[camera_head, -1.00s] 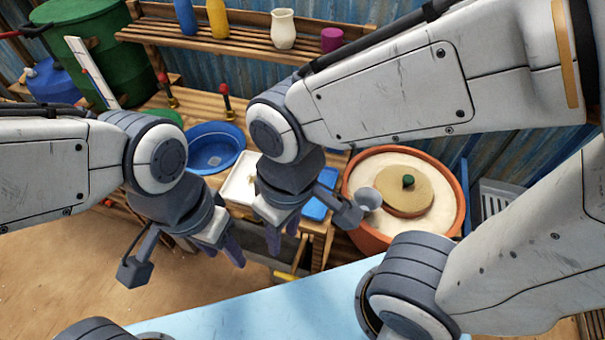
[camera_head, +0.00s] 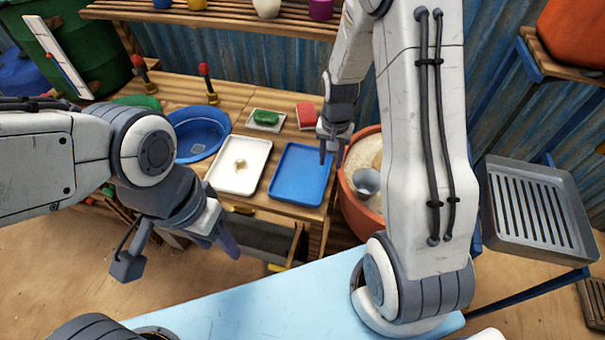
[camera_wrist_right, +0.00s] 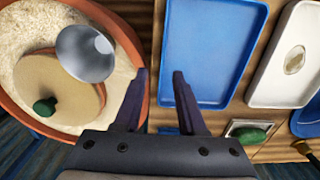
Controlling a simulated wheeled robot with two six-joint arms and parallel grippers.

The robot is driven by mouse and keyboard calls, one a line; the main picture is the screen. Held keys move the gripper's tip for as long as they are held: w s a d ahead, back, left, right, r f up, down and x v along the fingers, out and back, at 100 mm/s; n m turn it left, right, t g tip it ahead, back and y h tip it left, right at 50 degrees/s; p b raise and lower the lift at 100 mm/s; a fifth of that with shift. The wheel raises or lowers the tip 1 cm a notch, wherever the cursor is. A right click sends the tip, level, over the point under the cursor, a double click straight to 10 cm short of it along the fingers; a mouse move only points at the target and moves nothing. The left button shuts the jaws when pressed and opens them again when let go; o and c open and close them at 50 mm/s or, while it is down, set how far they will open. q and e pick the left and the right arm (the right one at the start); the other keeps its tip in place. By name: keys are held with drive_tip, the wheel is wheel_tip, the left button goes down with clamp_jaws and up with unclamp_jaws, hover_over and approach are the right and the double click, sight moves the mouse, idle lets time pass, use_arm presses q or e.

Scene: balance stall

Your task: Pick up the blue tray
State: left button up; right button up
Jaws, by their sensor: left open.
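The blue tray (camera_head: 298,175) lies flat on the wooden table, right of the white tray (camera_head: 240,165). It also shows in the right wrist view (camera_wrist_right: 212,50). My right gripper (camera_head: 328,152) is at the tray's right edge, pointing down. In the right wrist view its two fingers (camera_wrist_right: 159,75) are apart with nothing held between them. One finger shows over the tray and the other outside its edge; I cannot tell how high they are above it.
A terracotta pot (camera_head: 352,190) of pale grain with a metal scoop (camera_head: 366,183) stands right of the tray. A blue basin (camera_head: 198,134), a green item (camera_head: 265,117) on a small dish and a red block (camera_head: 306,115) are on the table. A slatted metal tray (camera_head: 535,210) is at the right.

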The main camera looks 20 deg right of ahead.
sight(328, 176)
drive_tip(key=shift+a+f+p, duration=0.15)
drive_tip(key=shift+f+p, duration=0.4)
drive_tip(key=shift+f, duration=2.7)
clamp_jaws()
drive_tip(key=shift+w, duration=0.1)
